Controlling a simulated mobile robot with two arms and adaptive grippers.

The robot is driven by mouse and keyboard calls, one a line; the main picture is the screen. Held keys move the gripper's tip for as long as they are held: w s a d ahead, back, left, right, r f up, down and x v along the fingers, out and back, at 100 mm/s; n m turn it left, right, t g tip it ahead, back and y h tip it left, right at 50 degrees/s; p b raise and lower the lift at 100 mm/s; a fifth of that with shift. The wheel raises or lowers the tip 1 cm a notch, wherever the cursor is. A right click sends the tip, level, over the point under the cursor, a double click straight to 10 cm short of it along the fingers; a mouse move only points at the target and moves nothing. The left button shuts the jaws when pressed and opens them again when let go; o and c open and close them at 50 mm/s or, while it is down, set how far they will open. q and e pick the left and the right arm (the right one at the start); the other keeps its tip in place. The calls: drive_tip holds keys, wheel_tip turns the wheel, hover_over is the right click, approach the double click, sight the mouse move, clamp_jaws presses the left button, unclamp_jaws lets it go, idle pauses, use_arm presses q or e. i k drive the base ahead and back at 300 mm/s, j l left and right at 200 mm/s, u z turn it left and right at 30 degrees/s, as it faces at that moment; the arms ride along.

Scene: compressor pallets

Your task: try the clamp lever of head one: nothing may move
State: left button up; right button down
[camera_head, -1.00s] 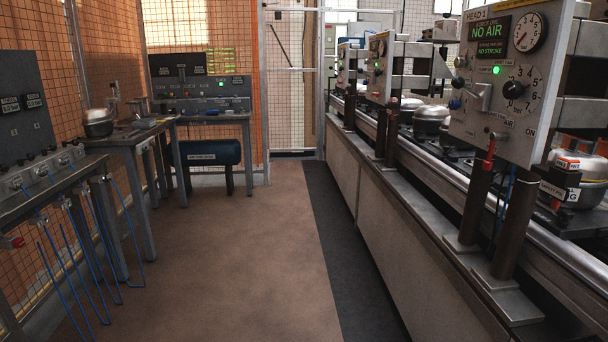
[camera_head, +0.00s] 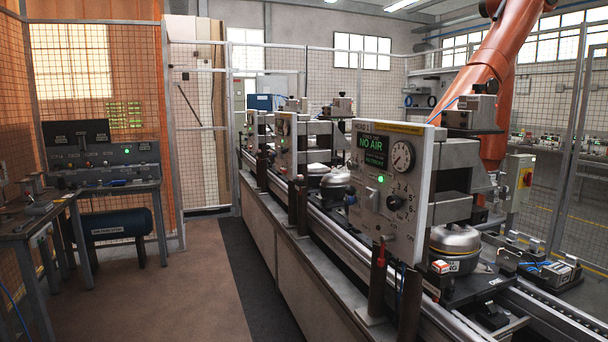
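The head one panel (camera_head: 405,225) stands on the line at right centre. Its screen (camera_head: 373,149) reads NO AIR above smaller text, with a green light below. A round gauge (camera_head: 402,156) and a numbered dial knob (camera_head: 395,203) are on its face. A small lever with a blue tip (camera_head: 351,199) sits at the panel's left edge. A red-handled lever (camera_head: 381,256) hangs at its lower edge. I cannot tell which is the clamp lever. A silver compressor (camera_head: 455,239) sits behind the panel, partly hidden by it. Neither of my grippers is in view.
More heads (camera_head: 284,145) stand farther back along the line. An orange robot arm (camera_head: 498,75) rises behind head one, with mesh fencing around. A bench with a control panel (camera_head: 110,170) and a blue tank (camera_head: 118,226) stand at left. The brown floor (camera_head: 185,290) between is clear.

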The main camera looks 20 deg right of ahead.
sight(350, 190)
drive_tip(key=i+j+z, duration=0.15)
drive_tip(key=j+z, duration=0.3)
drive_tip(key=i+j+z, duration=0.15)
drive_tip(key=z, duration=0.3)
drive_tip(key=j+z, duration=0.45)
